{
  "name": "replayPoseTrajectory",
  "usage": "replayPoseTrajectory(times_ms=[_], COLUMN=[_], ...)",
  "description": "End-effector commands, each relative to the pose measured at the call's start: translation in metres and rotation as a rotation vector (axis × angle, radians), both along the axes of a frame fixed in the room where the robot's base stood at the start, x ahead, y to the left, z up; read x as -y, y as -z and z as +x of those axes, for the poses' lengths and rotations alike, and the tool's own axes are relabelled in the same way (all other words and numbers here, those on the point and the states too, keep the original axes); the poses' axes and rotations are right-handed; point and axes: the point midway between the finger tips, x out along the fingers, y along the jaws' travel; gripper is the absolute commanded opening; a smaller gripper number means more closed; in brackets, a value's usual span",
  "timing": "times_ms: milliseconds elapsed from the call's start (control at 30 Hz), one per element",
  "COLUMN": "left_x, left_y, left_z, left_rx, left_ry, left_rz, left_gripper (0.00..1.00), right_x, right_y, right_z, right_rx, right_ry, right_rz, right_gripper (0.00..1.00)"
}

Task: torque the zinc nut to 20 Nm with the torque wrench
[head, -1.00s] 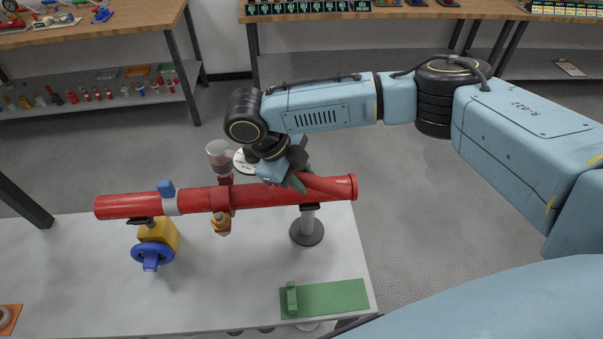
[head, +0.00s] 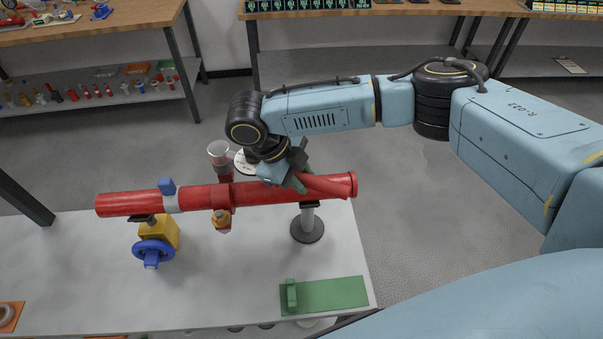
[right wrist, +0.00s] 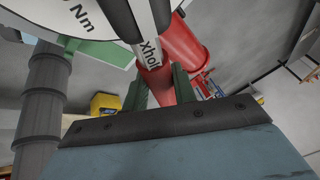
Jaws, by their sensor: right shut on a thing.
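My right gripper (head: 290,178) is at the right half of the red pipe, shut on the red handle of the torque wrench (head: 325,187). The handle slants across the pipe in the head view. The wrench's white round dial (head: 243,162) shows left of the gripper, behind the pipe. In the right wrist view the green fingers (right wrist: 160,88) are on both sides of the red handle (right wrist: 158,80); a pale lettered shaft and a large dial marked "Nm" (right wrist: 75,20) lie beyond. I cannot make out the zinc nut; the wrench and gripper may hide it. My left gripper is not in view.
The red pipe (head: 130,205) runs above a white table (head: 80,260), on a grey stand (head: 307,230). A green holder (head: 335,295) lies front right.

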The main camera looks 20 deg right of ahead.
Motion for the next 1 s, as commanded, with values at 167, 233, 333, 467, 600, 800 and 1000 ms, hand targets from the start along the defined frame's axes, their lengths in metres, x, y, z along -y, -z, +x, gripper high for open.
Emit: replayPoseTrajectory(times_ms=[167, 233, 333, 467, 600, 800, 1000], left_x=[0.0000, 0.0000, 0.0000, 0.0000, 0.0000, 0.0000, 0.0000], left_y=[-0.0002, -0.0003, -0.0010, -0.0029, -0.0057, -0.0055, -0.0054], left_z=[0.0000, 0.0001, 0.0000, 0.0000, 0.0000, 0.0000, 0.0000], left_rx=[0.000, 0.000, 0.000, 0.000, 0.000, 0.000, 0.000], left_ry=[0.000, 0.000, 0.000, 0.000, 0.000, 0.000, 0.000], left_rz=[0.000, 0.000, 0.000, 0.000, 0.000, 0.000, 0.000], left_gripper=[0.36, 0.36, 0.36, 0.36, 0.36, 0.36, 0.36], right_x=[-0.0006, -0.0007, -0.0012, -0.0029, -0.0055, -0.0055, -0.0029], right_y=[0.0011, 0.0010, 0.0008, 0.0005, 0.0004, 0.0013, 0.0015], right_z=[0.0012, 0.0011, 0.0007, -0.0005, -0.0025, -0.0027, -0.0002], right_rx=[0.004, 0.004, 0.004, 0.005, 0.004, 0.005, 0.007], right_ry=[0.000, 0.000, 0.004, 0.014, 0.031, 0.036, 0.020], right_rz=[0.002, 0.002, 0.002, 0.002, 0.002, 0.002, 0.004], right_gripper=[0.00, 0.00, 0.00, 0.00, 0.00, 0.00, 0.00])
